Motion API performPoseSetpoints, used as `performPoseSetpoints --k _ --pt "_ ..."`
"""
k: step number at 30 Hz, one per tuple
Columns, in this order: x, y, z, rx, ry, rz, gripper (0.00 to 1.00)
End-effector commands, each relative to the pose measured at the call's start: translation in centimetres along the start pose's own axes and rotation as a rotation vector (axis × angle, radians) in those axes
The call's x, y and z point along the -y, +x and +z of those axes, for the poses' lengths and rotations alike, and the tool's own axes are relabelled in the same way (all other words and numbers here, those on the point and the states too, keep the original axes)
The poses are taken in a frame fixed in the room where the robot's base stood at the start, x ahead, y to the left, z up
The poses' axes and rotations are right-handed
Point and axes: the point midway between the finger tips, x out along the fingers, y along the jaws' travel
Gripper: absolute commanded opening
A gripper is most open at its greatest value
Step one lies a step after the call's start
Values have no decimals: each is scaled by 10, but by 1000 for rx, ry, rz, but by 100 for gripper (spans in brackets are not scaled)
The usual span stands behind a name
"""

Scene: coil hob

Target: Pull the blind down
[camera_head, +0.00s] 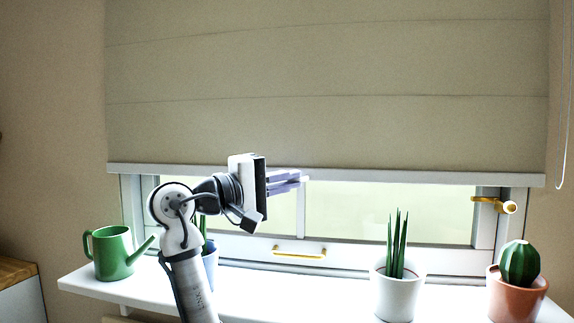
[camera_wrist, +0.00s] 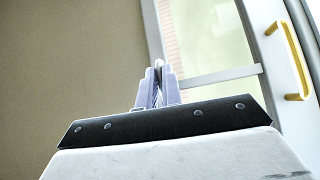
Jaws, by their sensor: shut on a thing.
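The beige blind (camera_head: 330,95) hangs over the upper window and ends in a pale bottom bar (camera_head: 420,176). Below the bar, a strip of glass shows. My gripper (camera_head: 296,180) is at the bottom bar, left of the bar's middle, with its fingers pointing right. In the wrist view the fingers of my gripper (camera_wrist: 157,85) are close together on the edge of the blind (camera_wrist: 75,60), shut on the bottom bar. The exact contact is partly hidden by the fingers.
The sill (camera_head: 255,303) holds a green watering can (camera_head: 113,253), a plant in a white pot (camera_head: 398,292), a cactus (camera_head: 520,263) and a partly hidden pot behind my arm. A yellow window handle (camera_head: 299,252) is below; a cord (camera_head: 563,140) hangs right.

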Motion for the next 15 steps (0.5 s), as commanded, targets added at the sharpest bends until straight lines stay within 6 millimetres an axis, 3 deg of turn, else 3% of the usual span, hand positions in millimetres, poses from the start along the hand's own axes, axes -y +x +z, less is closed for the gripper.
performPoseSetpoints --k 4,15 --pt "15 -2 1 0 -2 0 0" --pt "20 -2 2 2 -3 -5 0"
